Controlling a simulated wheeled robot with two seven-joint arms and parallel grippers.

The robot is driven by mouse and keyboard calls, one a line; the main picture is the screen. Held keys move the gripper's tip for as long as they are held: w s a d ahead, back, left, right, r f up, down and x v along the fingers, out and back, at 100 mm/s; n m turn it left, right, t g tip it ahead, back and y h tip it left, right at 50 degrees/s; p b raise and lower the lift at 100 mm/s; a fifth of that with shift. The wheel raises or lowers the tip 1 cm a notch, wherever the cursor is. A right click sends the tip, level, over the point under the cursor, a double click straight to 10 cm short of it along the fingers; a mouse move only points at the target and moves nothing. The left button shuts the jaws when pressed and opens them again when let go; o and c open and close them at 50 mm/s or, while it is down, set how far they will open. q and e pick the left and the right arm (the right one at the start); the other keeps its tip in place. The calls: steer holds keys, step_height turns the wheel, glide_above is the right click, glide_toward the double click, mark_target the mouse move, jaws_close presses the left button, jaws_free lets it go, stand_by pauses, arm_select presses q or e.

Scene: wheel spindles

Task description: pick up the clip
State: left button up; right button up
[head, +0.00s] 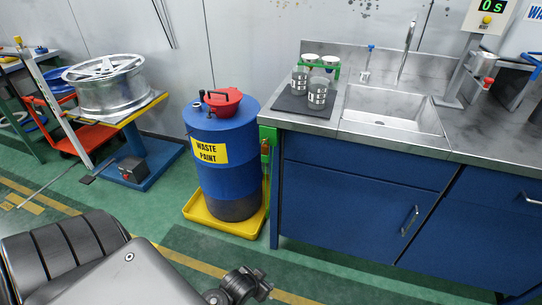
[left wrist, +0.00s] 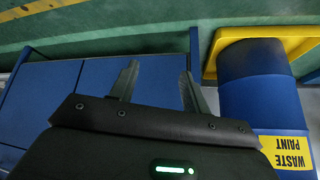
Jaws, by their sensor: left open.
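I cannot pick out a clip for certain in either view. A green holder (head: 268,140) with a small orange-red part hangs on the left end of the blue sink cabinet, beside the drum; its details are too small to tell. My left gripper (head: 262,286) shows dark at the bottom of the head view, in front of the drum and cabinet and apart from both. In the left wrist view my left gripper (left wrist: 158,72) has its two fingers spread, with nothing between them. My right gripper is in neither view.
A blue waste paint drum (head: 213,180) with a red funnel (head: 222,101) stands in a yellow tray (head: 225,222). The sink counter (head: 350,128) carries cups on a dark mat (head: 304,106). A wheel (head: 108,84) rests on a stand at left. Green floor lies open in front.

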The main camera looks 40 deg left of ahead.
arm_select(q)
steer(key=w+a+r+n+t+y, duration=0.2)
steer(key=w+a+r+t, duration=0.35)
steer(key=w+r, duration=0.65)
steer(key=n+t+y, duration=0.2)
steer(key=t+y, duration=0.1)
steer(key=t, duration=0.2)
glide_toward(264, 151)
steer(key=shift+b+x, duration=0.45)
steer(key=shift+x, duration=4.4)
steer(key=shift+f, duration=0.1)
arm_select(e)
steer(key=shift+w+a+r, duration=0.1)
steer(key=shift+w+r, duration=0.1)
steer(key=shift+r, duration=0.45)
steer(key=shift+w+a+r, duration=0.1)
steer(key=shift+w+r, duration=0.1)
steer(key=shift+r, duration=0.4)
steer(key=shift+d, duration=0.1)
arm_select(q)
jaws_close()
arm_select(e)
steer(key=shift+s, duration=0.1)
